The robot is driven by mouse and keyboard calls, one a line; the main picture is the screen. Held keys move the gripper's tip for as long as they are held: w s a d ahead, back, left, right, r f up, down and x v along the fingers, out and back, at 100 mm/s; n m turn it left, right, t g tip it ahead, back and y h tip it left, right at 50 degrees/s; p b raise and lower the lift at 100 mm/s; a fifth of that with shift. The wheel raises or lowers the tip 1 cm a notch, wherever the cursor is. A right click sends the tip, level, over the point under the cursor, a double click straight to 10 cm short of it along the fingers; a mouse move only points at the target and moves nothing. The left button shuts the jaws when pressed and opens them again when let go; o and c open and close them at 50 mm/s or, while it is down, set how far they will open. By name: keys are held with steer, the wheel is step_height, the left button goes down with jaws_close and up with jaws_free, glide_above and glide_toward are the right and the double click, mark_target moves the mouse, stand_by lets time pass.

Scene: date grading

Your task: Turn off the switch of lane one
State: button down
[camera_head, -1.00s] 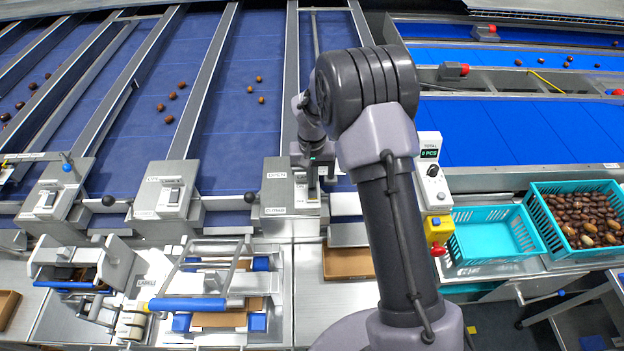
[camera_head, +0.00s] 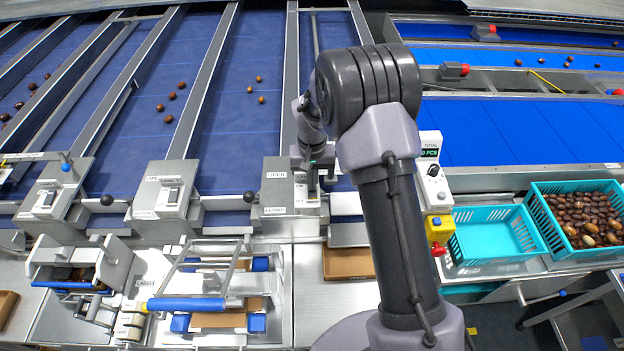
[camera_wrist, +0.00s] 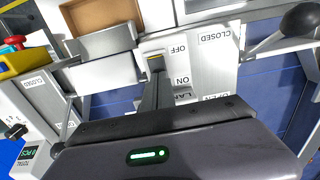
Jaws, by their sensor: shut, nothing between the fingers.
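A grey control box (camera_head: 278,186) stands at the end of the lane left of my arm, with OPEN and CLOSED labels. In the wrist view its switch plate (camera_wrist: 168,40) shows OFF and ON labels, and part of a LANE label whose number is hidden. My gripper (camera_head: 315,184) is over the right side of this box. Its closed, empty fingers (camera_wrist: 155,66) reach to the switch plate near the OFF end. They cover most of the switch, so its position and any contact cannot be told.
Similar boxes with switches stand to the left, at the middle lane (camera_head: 150,203) and far-left lane (camera_head: 45,205). A black-knobbed lever (camera_head: 249,198) is beside the nearest box. A counter with a dial (camera_head: 431,185) and a teal crate (camera_head: 480,262) are at right.

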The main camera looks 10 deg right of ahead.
mark_target(311, 193)
steer(key=shift+s+a, duration=0.1)
steer(key=shift+s, duration=0.35)
steer(key=shift+r, duration=0.1)
steer(key=shift+w, duration=0.1)
step_height(311, 193, up, 14)
steer(key=p, duration=0.2)
steer(key=b, duration=0.3)
steer(key=s+b, duration=0.1)
steer(key=b, duration=0.2)
steer(key=shift+a, duration=0.2)
